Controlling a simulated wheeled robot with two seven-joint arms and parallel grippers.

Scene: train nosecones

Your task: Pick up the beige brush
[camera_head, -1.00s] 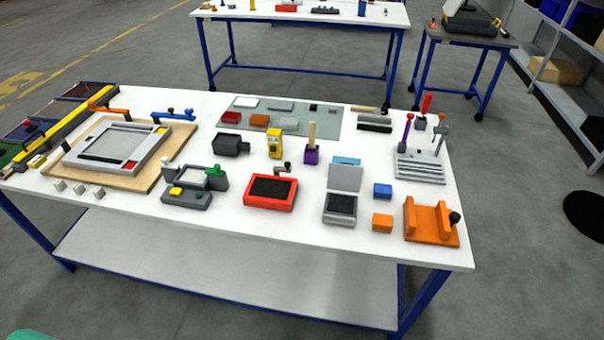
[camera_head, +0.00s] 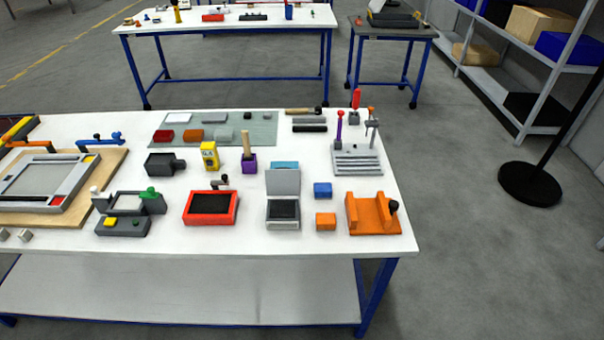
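Two things on the white table (camera_head: 300,240) have a beige part, and I cannot tell for sure which one is the beige brush. A beige stick with a dark end (camera_head: 299,111) lies flat near the far edge, behind grey and black bars. An upright beige handle (camera_head: 246,142) stands in a purple block (camera_head: 247,163) near the middle. Nothing is touching either one. Neither of my grippers is in view.
A red tray (camera_head: 211,223), a grey hinged case (camera_head: 283,226) and an orange holder (camera_head: 358,226) stand along the front. A grey slotted rack (camera_head: 357,165) holds upright tools at right. A black round-based stand (camera_head: 530,183) is on the floor to the right.

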